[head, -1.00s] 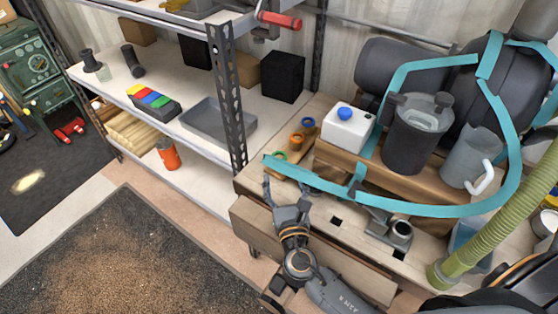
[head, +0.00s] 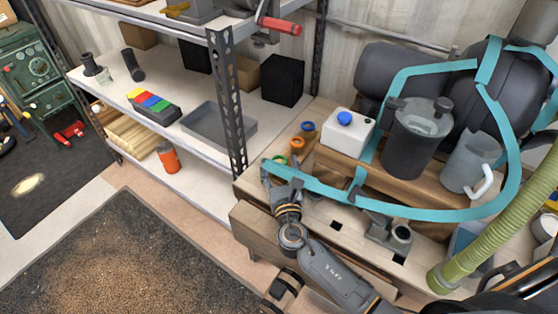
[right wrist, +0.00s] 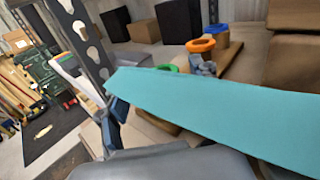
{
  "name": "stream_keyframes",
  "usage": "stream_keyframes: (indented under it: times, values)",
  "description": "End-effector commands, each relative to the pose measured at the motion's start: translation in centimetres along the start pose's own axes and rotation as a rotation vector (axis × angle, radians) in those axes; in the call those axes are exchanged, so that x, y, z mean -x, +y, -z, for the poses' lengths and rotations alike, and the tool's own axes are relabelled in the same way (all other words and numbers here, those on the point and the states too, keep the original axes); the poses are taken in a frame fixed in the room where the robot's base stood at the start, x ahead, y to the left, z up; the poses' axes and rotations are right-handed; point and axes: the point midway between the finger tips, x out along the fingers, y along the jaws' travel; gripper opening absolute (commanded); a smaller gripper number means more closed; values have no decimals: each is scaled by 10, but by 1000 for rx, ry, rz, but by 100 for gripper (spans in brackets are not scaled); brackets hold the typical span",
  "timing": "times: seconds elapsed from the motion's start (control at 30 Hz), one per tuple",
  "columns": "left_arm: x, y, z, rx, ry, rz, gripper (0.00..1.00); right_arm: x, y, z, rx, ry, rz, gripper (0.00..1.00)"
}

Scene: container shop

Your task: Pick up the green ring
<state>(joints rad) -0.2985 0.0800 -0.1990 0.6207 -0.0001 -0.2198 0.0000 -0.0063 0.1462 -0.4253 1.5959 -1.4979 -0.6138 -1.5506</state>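The green ring (head: 281,160) sits near the left end of the wooden workbench, in front of an orange ring and a blue ring. In the right wrist view only part of the green ring (right wrist: 168,68) shows above the edge of a teal band. My right gripper (head: 281,178) is open and empty, just in front of the green ring, with its fingers spread. The teal band (head: 420,209) crosses in front of the ring and partly covers the fingers. In the right wrist view the band hides most of the space between the fingers.
The orange ring (head: 297,143) and blue ring (head: 308,127) stand behind. A white container with a blue cap (head: 347,132) and a dark canister (head: 415,140) stand on a wooden riser to the right. A metal shelf post (head: 231,110) rises close on the left. A grey tray (head: 215,128) lies on the shelf.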

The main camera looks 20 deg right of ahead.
Motion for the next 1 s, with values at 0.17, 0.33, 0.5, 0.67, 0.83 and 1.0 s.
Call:
stream_keyframes:
  times: [0.17, 0.33, 0.5, 0.67, 0.83, 1.0]
  values:
    - [0, 0, -2, 0, -4, 0, 65, 0, 0, 0, 0, 0, 0, 28]
    - [0, 0, -3, 0, -4, 0, 65, 0, 0, 0, 0, 0, 0, 26]
    - [0, 0, -3, -1, -4, 0, 65, 0, 0, 0, 0, 0, 0, 26]
    - [4, 0, -2, -1, -4, -1, 65, 0, -1, -8, -1, -1, 1, 26]
    - [14, 0, -1, -1, -4, -1, 65, 0, -2, -31, -3, -2, 2, 26]
    - [28, 0, 0, -2, -4, -1, 65, 25, -11, -63, -2, 0, -1, 26]
